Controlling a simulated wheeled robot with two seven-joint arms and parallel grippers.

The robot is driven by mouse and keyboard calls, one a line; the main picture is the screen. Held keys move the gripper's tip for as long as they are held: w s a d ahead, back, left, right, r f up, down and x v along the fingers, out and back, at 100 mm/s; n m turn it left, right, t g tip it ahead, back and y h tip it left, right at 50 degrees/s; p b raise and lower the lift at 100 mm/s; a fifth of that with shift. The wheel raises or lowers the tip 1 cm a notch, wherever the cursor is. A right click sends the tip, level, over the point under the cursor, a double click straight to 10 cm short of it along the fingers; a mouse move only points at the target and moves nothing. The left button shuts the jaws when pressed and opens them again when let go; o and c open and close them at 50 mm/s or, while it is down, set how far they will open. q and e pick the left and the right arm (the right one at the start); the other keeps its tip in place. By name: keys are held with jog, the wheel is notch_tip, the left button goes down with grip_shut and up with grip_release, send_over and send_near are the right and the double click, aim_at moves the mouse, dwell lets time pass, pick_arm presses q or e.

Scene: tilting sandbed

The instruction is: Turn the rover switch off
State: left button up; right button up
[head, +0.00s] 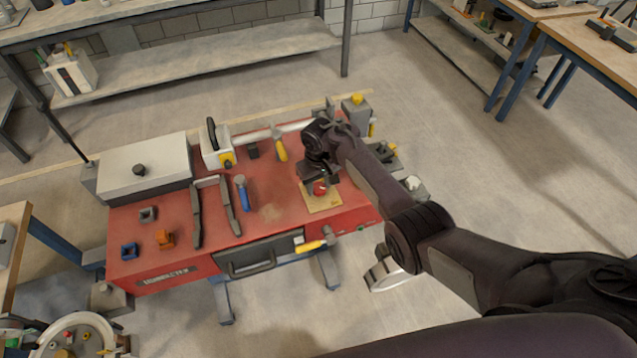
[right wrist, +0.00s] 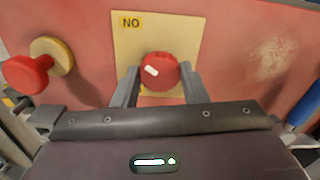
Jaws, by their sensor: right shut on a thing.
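A round red knob (head: 320,188) stands on a square tan plate (head: 322,204) on the red workbench top. The right wrist view shows the red knob (right wrist: 160,70) close up, on the tan plate (right wrist: 138,42) with a yellow label (right wrist: 130,22) that reads "NO" in this view. My right gripper (head: 317,178) is over the plate, its fingers on either side of the knob and shut on it. In the head view the gripper partly hides the knob. My left gripper is not in view.
A second red knob (right wrist: 25,73) on a tan disc is left in the right wrist view. On the red bench (head: 270,205) are a blue-handled tool (head: 241,192), a yellow-handled tool (head: 280,148), a grey box (head: 145,165) and small blocks. A drawer (head: 255,258) is at the front.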

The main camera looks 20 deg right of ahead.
jog(key=n, duration=0.3)
jog(key=shift+n, duration=0.3)
jog(key=n, duration=0.4)
jog(key=shift+n, duration=0.3)
jog(key=n, duration=0.4)
jog(key=shift+b, duration=0.3)
jog(key=shift+n+b, duration=0.4)
jog(key=shift+n, duration=1.5)
jog(key=o, duration=1)
jog(key=shift+c, duration=0.2)
jog(key=shift+r, duration=0.1)
